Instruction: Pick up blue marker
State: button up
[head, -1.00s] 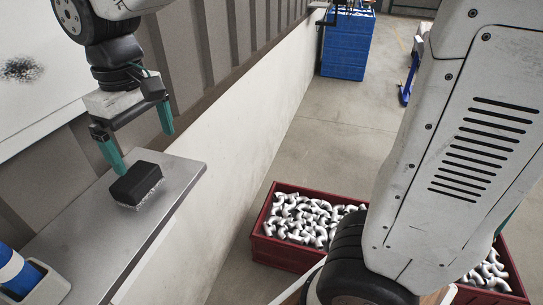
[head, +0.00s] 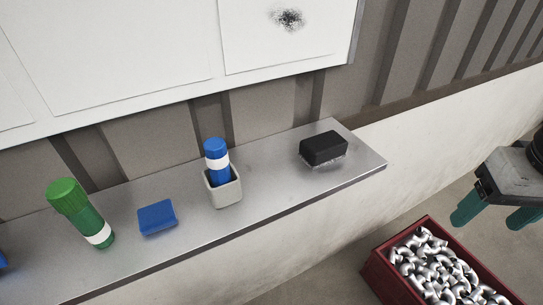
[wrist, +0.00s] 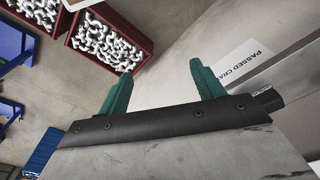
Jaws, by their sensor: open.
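The blue marker (head: 216,160) has a blue cap and a white band. It stands upright in a small grey-white holder (head: 226,190) on the metal shelf (head: 270,168) in the head view; its lower part is hidden inside the holder. My gripper (head: 497,216) is at the right edge of the head view, well to the right of the shelf and apart from the marker. In the wrist view its green fingers (wrist: 160,85) are spread wide with nothing between them.
A black eraser (head: 323,148) lies right of the holder. A blue block (head: 157,217) and a green marker (head: 82,212) are to its left. A whiteboard (head: 110,50) hangs behind. A red crate of metal elbows (head: 385,270) stands below my gripper.

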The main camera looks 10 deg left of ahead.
aim_at(216, 156)
jog(key=z, duration=0.05)
jog(key=k, duration=0.45)
jog(key=u, duration=0.3)
jog(key=i, duration=0.4)
jog(key=u, duration=0.9)
